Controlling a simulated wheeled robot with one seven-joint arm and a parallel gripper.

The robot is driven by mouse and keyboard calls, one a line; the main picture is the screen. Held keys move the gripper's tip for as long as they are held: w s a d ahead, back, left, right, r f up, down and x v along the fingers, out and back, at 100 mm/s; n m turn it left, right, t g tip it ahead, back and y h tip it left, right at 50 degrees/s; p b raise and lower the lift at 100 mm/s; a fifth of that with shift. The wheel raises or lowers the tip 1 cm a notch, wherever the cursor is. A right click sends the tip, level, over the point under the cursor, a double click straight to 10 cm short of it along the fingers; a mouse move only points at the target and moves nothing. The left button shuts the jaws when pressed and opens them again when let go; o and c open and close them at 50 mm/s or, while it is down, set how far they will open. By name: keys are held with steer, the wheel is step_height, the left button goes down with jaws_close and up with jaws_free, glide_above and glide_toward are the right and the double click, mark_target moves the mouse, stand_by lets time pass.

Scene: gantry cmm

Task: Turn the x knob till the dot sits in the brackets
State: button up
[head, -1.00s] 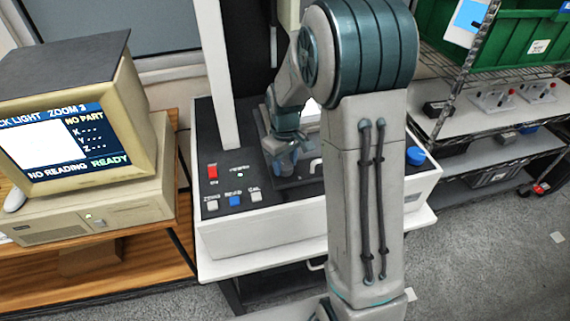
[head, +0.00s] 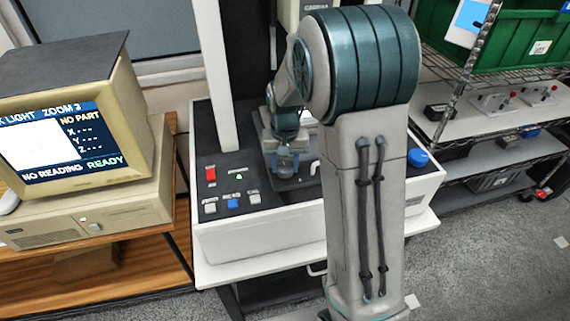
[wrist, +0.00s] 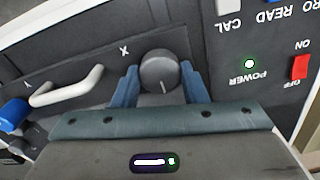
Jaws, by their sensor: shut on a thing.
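The x knob (wrist: 160,72) is a dark round knob with a pale index line. It sits beside the white letter X in the wrist view. My gripper (wrist: 160,84) has a blue finger on each side of the knob and is shut on it. In the head view my gripper (head: 286,163) is down at the machine's dark control panel (head: 218,182), and the knob cannot be made out there. The monitor screen (head: 55,140) reads NO PART, NO READING and READY, with dashes for X, Y and Z. I make out no dot or brackets on its white area.
A white curved handle (wrist: 68,88) and a blue knob (wrist: 14,115) near the letter Y lie left of the gripper. The CAL button (wrist: 229,6), the READ button (wrist: 268,3) and the red power switch (wrist: 300,68) are at the upper right.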

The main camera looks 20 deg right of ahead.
mark_target(285, 166)
stand_by(0.4)
steer(key=o, duration=1)
steer(key=shift+a, duration=0.1)
steer(key=shift+r, duration=0.2)
step_height(285, 166, up, 14)
steer(key=shift+f+b, duration=0.2)
steer(key=shift+b, duration=0.35)
steer(key=s+f+n+t, duration=0.1)
steer(key=s, duration=0.6)
steer(key=s+f+t, duration=0.1)
steer(key=s, duration=0.6)
steer(key=s+f+n+t, duration=0.1)
steer(key=s, duration=0.6)
steer(key=shift+s+f+n, duration=0.15)
steer(key=shift+f+n, duration=0.1)
steer(key=shift+n, duration=0.05)
